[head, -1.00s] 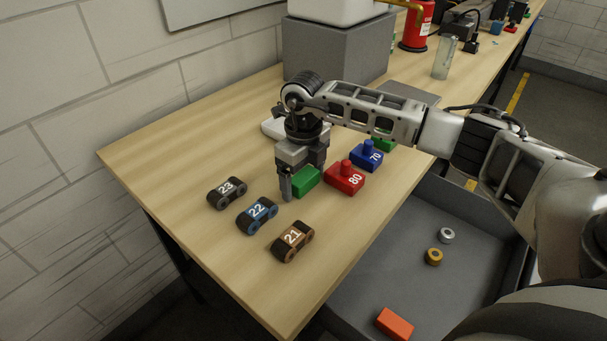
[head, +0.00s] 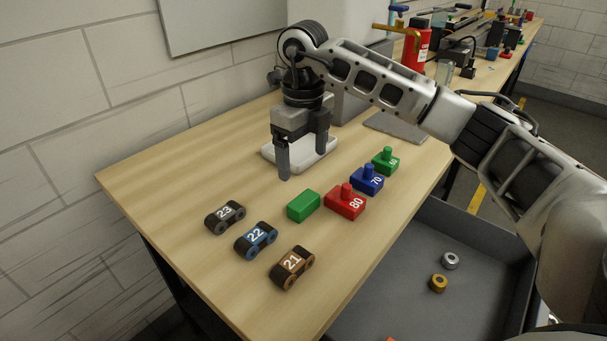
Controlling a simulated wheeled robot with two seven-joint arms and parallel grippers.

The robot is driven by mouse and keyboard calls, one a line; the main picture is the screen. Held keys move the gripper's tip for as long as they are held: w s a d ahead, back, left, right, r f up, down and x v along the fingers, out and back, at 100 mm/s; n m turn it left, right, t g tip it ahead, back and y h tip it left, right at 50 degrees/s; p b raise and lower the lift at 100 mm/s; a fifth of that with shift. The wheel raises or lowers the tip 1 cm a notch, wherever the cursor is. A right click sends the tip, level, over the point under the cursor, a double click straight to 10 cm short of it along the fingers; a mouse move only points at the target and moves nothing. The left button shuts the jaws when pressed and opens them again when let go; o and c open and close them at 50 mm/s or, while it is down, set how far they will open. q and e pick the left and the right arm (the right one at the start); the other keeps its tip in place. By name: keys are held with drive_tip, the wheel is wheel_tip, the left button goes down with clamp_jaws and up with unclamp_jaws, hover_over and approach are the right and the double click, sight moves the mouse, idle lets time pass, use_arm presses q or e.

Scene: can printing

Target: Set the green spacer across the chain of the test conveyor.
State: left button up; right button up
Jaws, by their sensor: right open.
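The green spacer (head: 303,206), a plain green block, lies on the wooden table left of the red block marked 80. My right gripper (head: 303,166) is open and empty, with its fingers pointing down above the table behind the spacer, apart from it. Three dark link-like pieces with round ends lie in front and to the left: 23 (head: 225,217), 22 (head: 256,239) and 21 (head: 292,268). I cannot make out a test conveyor or its chain for certain. My left gripper is not in view.
Red block 80 (head: 345,204), blue block 70 (head: 366,182) and a green knobbed block (head: 385,161) stand in a row. A white tray (head: 270,155) is behind the gripper. A grey bin (head: 385,285) holds two rings. The table's left part is clear.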

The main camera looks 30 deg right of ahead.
drive_tip(key=shift+r, duration=0.35)
drive_tip(key=c, duration=0.5)
drive_tip(key=r+n+b, duration=0.1)
drive_tip(key=n, duration=0.5)
drive_tip(key=n+b, duration=0.1)
drive_tip(key=n, duration=1.1)
hover_over(312, 193)
drive_tip(key=f, duration=0.8)
drive_tip(key=shift+s+a, duration=0.2)
drive_tip(key=shift+s, duration=0.1)
drive_tip(key=f, duration=0.3)
drive_tip(key=f+p, duration=0.1)
drive_tip(key=shift+w+d+f, duration=0.2)
drive_tip(key=shift+w+f, duration=0.1)
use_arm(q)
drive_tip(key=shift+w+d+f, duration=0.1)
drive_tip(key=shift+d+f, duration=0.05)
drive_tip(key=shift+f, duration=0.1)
use_arm(e)
drive_tip(key=shift+f, duration=0.35)
